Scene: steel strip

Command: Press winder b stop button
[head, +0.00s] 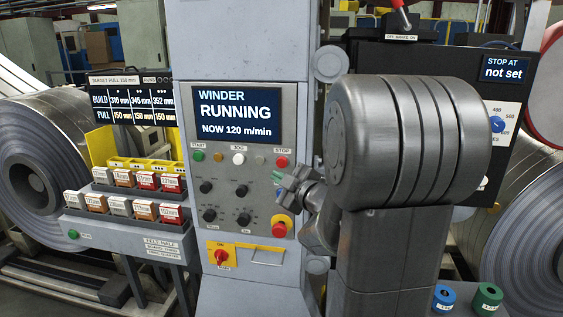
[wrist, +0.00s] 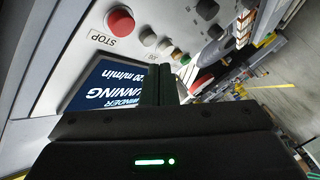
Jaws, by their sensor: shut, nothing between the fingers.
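The red stop button (head: 282,161) sits under a STOP label on the grey winder panel (head: 264,185). It also shows in the wrist view as a red button (wrist: 119,20) beside the upside-down STOP label. The screen (head: 238,117) above it reads WINDER RUNNING, NOW 120 m/min; no letter b is readable. My gripper (head: 288,187) is shut and empty, in front of the panel, just below the stop button in the head view. In the wrist view its fingertips (wrist: 160,78) lie to the right of and below the button, apart from it in the picture.
A white jog button (head: 238,159) and green start button (head: 199,156) lie left of stop. A red mushroom button (head: 279,226) sits below, near several black knobs. A red-and-yellow switch (head: 221,257) is lower. A dark cabinet (head: 480,75) stands to the right; steel coils flank both sides.

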